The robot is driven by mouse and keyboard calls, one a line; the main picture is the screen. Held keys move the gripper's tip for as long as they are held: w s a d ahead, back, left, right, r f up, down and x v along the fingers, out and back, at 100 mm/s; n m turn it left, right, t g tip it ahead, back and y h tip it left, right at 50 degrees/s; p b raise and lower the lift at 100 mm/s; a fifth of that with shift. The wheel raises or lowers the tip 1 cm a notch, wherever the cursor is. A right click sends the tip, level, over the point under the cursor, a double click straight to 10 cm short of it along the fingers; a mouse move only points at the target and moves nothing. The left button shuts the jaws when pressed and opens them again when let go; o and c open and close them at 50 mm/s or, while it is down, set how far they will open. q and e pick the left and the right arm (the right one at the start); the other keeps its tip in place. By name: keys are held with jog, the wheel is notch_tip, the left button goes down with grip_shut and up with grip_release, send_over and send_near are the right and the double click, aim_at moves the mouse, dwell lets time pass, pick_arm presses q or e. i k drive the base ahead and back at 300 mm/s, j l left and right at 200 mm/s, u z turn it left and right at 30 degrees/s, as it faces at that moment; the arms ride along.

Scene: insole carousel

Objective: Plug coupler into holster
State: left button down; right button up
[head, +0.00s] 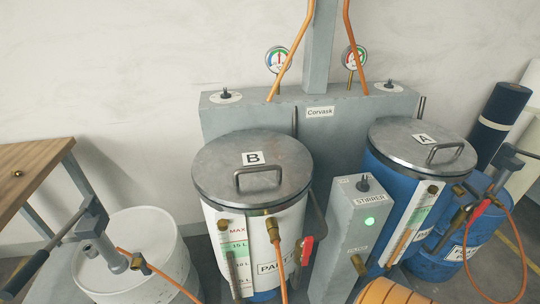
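Several brass fittings show, and I cannot tell which is the task's coupler. One brass fitting (272,229) sits at the front of tank B with an orange hose (281,270) running down from it. Another brass fitting (139,262) is at the pump on the white drum, beside a second orange hose. A brass stub (358,264) sticks out low on the grey stirrer box (343,215); whether it is the holster is unclear. Neither gripper is in view.
Tank B (210,180) and blue tank A (375,168) flank the stirrer box, with its green light (369,222). A white drum (135,225) and wooden table (30,160) are left. A blue drum (430,268) is right. An orange ribbed object (388,291) shows at the bottom edge.

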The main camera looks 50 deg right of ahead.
aim_at(275, 238)
jog(key=z, duration=1.45)
jog(key=u, duration=0.4)
jog(key=j+u, duration=0.15)
jog(key=u, duration=0.7)
jog(key=z, duration=1.45)
jog(key=j, duration=0.05)
